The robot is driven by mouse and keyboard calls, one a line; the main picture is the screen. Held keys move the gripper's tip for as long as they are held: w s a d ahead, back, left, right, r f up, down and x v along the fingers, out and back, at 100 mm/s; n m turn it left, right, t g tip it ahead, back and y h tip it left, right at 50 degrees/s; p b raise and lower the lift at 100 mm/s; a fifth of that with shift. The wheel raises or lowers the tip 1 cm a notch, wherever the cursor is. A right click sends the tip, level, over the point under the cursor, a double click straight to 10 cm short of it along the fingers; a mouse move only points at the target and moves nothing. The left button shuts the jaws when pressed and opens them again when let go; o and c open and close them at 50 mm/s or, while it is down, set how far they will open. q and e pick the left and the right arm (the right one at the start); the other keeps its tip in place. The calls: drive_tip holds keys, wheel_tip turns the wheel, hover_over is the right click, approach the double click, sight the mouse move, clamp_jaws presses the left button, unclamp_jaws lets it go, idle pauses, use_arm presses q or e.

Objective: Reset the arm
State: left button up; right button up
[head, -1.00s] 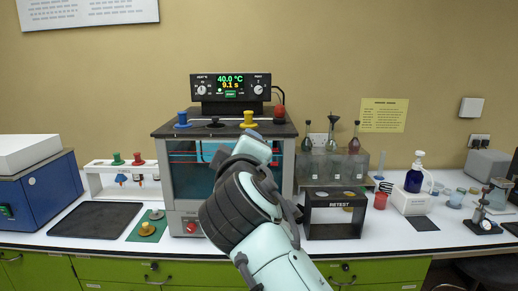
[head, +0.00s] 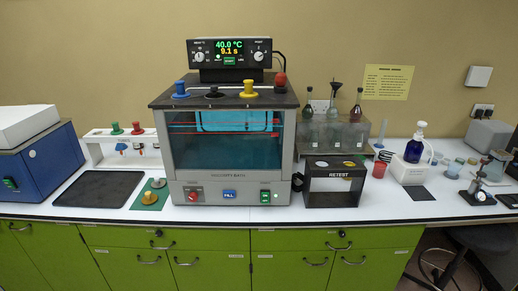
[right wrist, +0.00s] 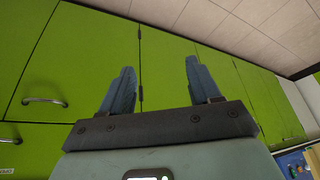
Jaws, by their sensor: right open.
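My right gripper (right wrist: 158,88) shows only in the right wrist view. Its two blue-grey fingers stand apart with nothing between them. Green cabinet doors (right wrist: 85,60) lie behind the fingers, and floor tiles show at the top right of that view. Neither of my arms is in the head view. My left gripper is out of sight.
A glass-fronted bath (head: 228,140) stands mid-counter with its controller (head: 229,52) above. A black RETEST stand (head: 334,184) is to its right. A black mat (head: 97,188) and a blue box (head: 38,160) are to the left. A stool (head: 480,240) stands at the lower right.

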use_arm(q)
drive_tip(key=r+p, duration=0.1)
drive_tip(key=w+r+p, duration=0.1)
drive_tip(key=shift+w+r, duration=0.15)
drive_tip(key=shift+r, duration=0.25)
use_arm(e)
drive_tip(key=s+d+f+m+g, duration=0.1)
drive_tip(key=s+d+f+m, duration=0.1)
drive_tip(key=s, duration=0.8)
drive_tip(key=s+d+f+m+g, duration=0.2)
drive_tip(key=s+f+m, duration=0.2)
drive_tip(key=s, duration=0.6)
drive_tip(key=s+d+f+m+g, duration=0.1)
drive_tip(key=s+d+f+m, duration=0.2)
drive_tip(key=s, duration=0.8)
drive_tip(key=shift+f+m+g+y, duration=0.3)
drive_tip(key=shift+m+g+y, duration=0.1)
drive_tip(key=shift+m, duration=0.6)
drive_tip(key=shift+w, duration=0.1)
